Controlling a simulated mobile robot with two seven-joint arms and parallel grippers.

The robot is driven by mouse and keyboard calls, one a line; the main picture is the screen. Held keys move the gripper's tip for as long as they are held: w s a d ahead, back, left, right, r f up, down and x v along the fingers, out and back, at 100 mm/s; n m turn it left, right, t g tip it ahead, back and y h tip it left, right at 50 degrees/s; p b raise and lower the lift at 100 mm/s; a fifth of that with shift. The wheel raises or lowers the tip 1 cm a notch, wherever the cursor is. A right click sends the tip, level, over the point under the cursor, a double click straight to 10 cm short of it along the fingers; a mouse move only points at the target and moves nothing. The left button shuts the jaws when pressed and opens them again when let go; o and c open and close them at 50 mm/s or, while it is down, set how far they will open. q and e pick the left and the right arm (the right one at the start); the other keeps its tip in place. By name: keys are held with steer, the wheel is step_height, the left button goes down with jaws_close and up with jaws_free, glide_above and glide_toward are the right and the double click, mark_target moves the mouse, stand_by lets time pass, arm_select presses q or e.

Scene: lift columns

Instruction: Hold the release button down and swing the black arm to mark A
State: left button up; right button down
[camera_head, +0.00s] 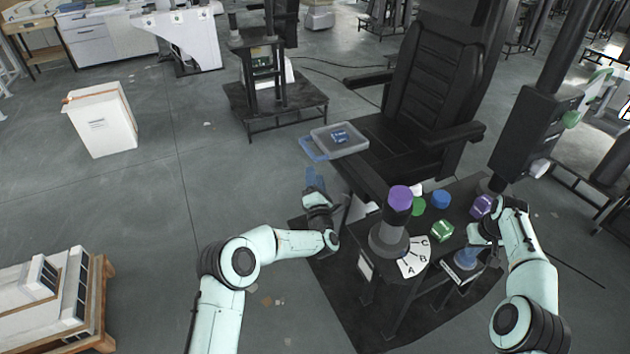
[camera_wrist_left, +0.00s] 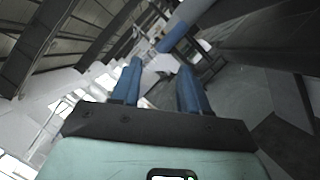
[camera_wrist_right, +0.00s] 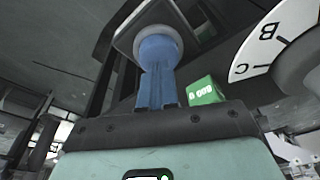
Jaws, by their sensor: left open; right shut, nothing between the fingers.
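The purple-topped post (camera_head: 400,198) stands on the dark table, beside a white dial (camera_head: 413,258) marked A, B and C. A dark bar (camera_head: 362,178), which looks like the black arm, runs from the post toward the upper left, away from the letters. My left gripper (camera_head: 314,180) is open and empty near the bar's far end; a blue cylinder (camera_wrist_left: 180,38) shows beyond its fingers in the left wrist view. My right gripper (camera_wrist_right: 156,88) is shut with its fingertips at a blue button in a grey ring (camera_wrist_right: 178,42). I cannot tell whether the button is pressed.
A green block (camera_head: 442,231), a purple block (camera_head: 482,207), a blue cylinder (camera_head: 440,199) and a green cylinder (camera_head: 418,206) stand near the post. A black chair (camera_head: 432,80) is behind, with a clear box (camera_head: 345,142) at its seat.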

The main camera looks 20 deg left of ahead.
steer(key=shift+r, duration=2.55)
